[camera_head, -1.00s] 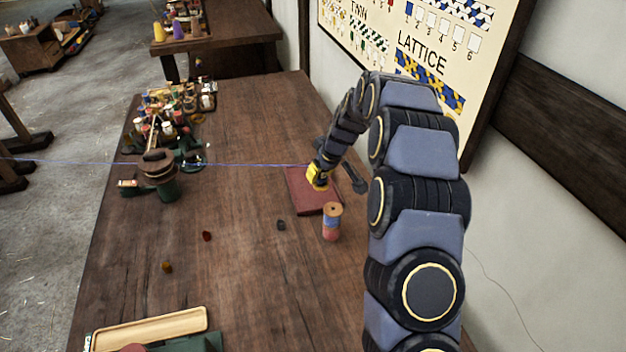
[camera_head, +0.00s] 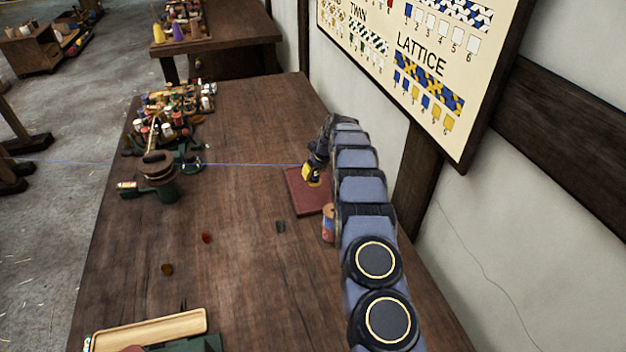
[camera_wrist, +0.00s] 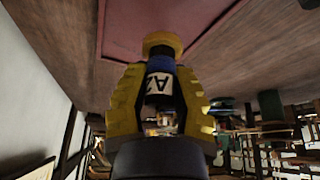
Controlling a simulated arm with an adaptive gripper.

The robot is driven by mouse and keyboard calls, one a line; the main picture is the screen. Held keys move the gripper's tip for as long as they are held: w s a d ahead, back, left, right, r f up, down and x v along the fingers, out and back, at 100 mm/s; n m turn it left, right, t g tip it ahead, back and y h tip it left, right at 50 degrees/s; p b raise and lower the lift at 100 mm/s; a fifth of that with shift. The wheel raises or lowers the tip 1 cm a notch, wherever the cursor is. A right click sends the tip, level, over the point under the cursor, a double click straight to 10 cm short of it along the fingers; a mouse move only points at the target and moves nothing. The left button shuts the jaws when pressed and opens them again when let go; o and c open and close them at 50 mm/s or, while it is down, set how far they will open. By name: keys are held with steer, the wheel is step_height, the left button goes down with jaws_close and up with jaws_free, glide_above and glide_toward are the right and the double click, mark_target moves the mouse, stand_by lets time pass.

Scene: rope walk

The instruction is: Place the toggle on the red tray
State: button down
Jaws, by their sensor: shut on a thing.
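My gripper (camera_head: 311,178) is over the dark red tray (camera_head: 298,199) in the head view. In the wrist view its yellow fingers (camera_wrist: 161,72) are shut on a small piece, seemingly the toggle (camera_wrist: 162,40), with a yellow rounded end, a blue band and a white label. The toggle's end points toward the tray, whose reddish surface (camera_wrist: 125,25) fills the upper middle of the wrist view. I cannot tell whether the toggle touches the tray. In the head view the toggle is too small to make out apart from the fingers.
A spool (camera_head: 327,226) stands by the tray's near right corner, partly hidden by my arm. Small pieces (camera_head: 207,238) lie on the table. A wooden tray (camera_head: 150,331) is at the near left.

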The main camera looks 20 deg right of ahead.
mark_target(313, 180)
steer(key=shift+w+f, duration=0.2)
steer(key=shift+w, duration=0.05)
steer(key=shift+f, duration=1.55)
steer(key=shift+f, duration=0.15)
steer(key=c, duration=1)
jaws_free()
